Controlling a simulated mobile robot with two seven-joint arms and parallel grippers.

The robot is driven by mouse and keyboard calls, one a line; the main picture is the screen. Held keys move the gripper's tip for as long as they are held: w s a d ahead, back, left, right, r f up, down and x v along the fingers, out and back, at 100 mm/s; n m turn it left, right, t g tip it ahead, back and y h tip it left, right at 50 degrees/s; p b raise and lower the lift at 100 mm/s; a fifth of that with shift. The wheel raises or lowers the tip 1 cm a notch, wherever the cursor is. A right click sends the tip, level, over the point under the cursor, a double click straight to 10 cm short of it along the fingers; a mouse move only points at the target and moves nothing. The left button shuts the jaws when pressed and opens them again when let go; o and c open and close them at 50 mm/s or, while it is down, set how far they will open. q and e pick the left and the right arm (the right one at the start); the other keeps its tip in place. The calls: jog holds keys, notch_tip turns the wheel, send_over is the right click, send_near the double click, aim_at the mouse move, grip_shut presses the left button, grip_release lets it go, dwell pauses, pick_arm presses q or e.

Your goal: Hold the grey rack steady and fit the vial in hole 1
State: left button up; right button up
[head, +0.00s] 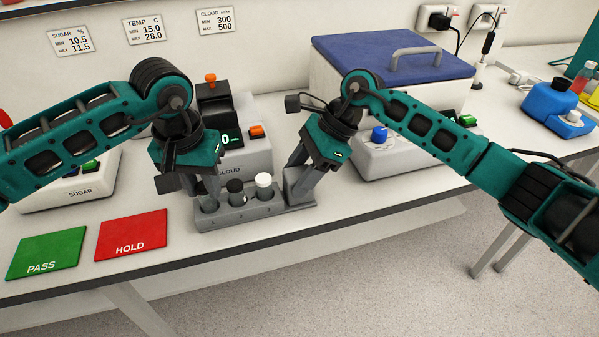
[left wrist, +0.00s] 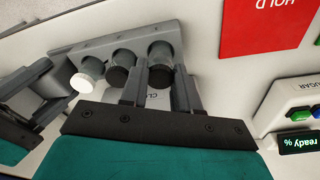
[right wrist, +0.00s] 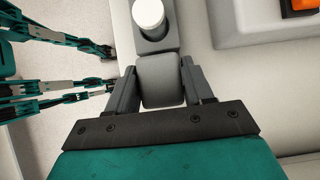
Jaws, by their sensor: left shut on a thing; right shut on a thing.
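The grey rack (head: 240,222) stands near the table's front edge, with holes numbered 1 to 3 from left to right. My left gripper (head: 206,190) is shut on a dark-capped vial (left wrist: 160,76) at hole 1. The vial's lower end appears to be in the hole; its depth cannot be told. A black-capped vial (head: 235,187) stands in hole 2 and a white-capped vial (head: 264,181) in hole 3. My right gripper (head: 302,184) is shut on the block at the rack's right end (right wrist: 161,82), with a finger on either side.
The CLOUD instrument (head: 252,158) stands close behind the rack. A red HOLD mat (head: 130,232) and a green PASS mat (head: 47,252) lie to its left. A blue-lidded box (head: 370,55) is behind my right arm. The table edge is just in front.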

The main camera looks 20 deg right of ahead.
pick_arm(q)
jog(key=shift+f, duration=0.4)
dwell(0.3)
jog(key=o, duration=1.1)
notch_tip(320, 180, up, 12)
jog(key=s, duration=0.1)
jog(key=shift+s+a, duration=0.15)
jog(key=shift+a, duration=0.15)
